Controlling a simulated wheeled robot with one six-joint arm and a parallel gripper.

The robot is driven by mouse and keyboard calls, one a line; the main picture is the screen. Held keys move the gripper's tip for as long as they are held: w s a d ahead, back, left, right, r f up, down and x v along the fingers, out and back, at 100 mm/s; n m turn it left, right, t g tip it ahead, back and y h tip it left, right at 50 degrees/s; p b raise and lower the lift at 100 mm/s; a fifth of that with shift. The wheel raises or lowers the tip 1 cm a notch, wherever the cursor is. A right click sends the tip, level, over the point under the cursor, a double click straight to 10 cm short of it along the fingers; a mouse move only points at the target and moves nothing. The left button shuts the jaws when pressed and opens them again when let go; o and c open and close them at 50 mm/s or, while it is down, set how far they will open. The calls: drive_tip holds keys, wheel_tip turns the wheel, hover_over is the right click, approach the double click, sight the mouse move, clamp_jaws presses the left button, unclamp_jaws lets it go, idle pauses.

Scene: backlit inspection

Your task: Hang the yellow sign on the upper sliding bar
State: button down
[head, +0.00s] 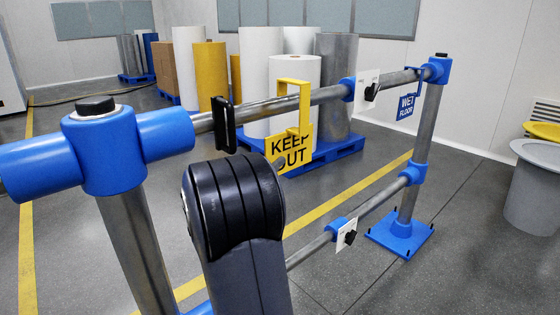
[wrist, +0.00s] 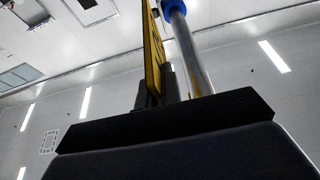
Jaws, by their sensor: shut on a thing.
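The yellow sign (head: 291,151), lettered KEEP OUT, is upright beside the upper sliding bar (head: 330,94). Its squared yellow hook reaches above the bar and overlaps it in the head view; I cannot tell whether it rests on the bar. In the wrist view the sign (wrist: 154,50) shows edge-on, close to a metal bar (wrist: 188,50). My gripper (wrist: 157,85) is shut on the sign's lower part. In the head view my dark arm link hides most of the gripper and the sign's lower left corner.
A black bracket (head: 223,125) sits on the upper bar left of the sign. A white plate with a black knob (head: 369,90) and a blue WET FLOOR sign (head: 406,106) are to the right. A lower bar (head: 372,211) runs beneath. Rolls on a blue pallet (head: 335,150) stand behind.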

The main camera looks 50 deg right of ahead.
drive_tip(key=w+f, duration=0.3)
drive_tip(key=w, duration=0.3)
drive_tip(key=shift+d+f+b, duration=0.35)
drive_tip(key=shift+f, duration=0.05)
idle(0.6)
idle(0.3)
drive_tip(key=c, duration=1.5)
unclamp_jaws()
wheel_tip(320, 180, up, 10)
drive_tip(key=shift+p, duration=0.55)
drive_tip(key=shift+f, duration=0.15)
